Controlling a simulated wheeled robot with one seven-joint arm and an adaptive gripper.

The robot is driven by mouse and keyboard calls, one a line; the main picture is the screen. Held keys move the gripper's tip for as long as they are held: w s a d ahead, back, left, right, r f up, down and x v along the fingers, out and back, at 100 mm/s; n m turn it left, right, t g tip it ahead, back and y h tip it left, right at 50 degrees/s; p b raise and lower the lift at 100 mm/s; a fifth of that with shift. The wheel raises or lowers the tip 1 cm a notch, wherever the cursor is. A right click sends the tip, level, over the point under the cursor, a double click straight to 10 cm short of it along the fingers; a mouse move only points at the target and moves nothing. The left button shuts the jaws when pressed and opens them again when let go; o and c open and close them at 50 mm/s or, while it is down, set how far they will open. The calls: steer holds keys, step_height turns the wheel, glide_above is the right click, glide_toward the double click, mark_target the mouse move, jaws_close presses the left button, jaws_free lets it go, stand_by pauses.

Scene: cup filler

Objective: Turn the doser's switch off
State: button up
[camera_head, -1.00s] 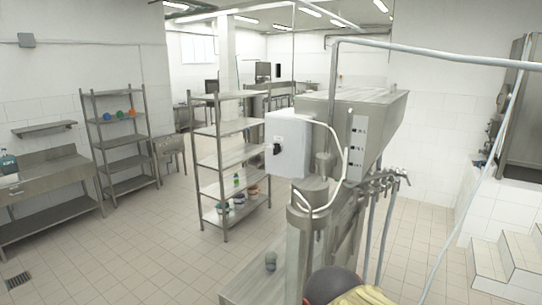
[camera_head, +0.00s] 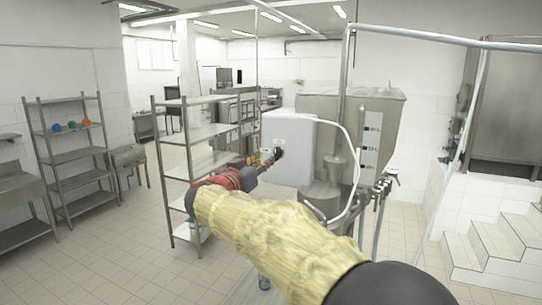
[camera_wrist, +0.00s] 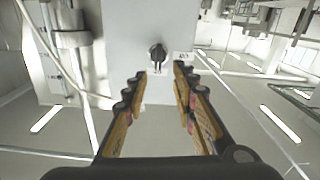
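The doser's switch is a small black knob (camera_head: 278,152) on the side of a white box (camera_head: 290,135), which is fixed to the steel doser hopper (camera_head: 385,110). In the wrist view the knob (camera_wrist: 157,52) is just ahead of the fingertips, roughly centred between them, on the white box face (camera_wrist: 120,40). My gripper (camera_head: 266,160) reaches up to the knob from the left in the head view. In the wrist view my gripper (camera_wrist: 160,73) has its two fingers apart with nothing between them. I cannot tell whether a fingertip touches the knob.
A white cable (camera_head: 350,150) loops from the box beside the hopper. Steel pipes and taps (camera_head: 385,185) stand to the right. A steel shelf rack (camera_head: 195,135) is behind my gripper on the left. White steps (camera_head: 485,240) are at the right.

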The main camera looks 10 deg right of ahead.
mark_target(275, 154)
steer(key=shift+m, duration=0.7)
steer(key=p+x, duration=0.3)
steer(key=x, duration=0.5)
steer(key=shift+s+d+p, duration=0.1)
steer(key=shift+p, duration=0.2)
steer(key=shift+f, duration=0.1)
steer(key=shift+c, duration=0.4)
jaws_close()
